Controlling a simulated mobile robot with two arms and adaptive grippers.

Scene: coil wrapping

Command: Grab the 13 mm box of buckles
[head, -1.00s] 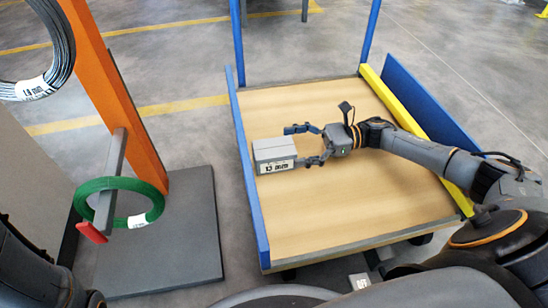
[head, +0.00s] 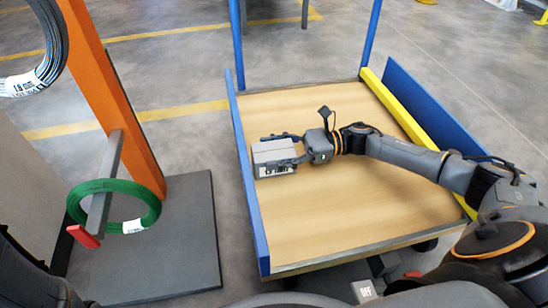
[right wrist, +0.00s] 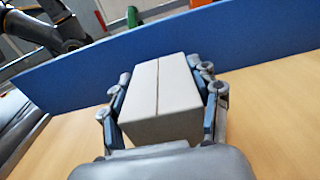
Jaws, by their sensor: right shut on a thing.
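The grey-white box of buckles (head: 272,157) sits on the wooden cart top (head: 330,205), close to the blue left rail. Its label faces the front and is partly covered by a finger now. My right gripper (head: 280,153) reaches in from the right and is shut on the box, one finger along the far side and one along the near side. In the right wrist view the box (right wrist: 160,95) lies between both fingers, its top seam showing. My left gripper is not in view; only dark parts of my left arm show at the lower left.
The blue left rail (head: 247,180) stands just beyond the box. A yellow bar (head: 405,115) and a blue panel (head: 430,115) edge the right side. At the left, a green coil (head: 150,205) hangs on an orange post (head: 115,100). The cart's front area is bare.

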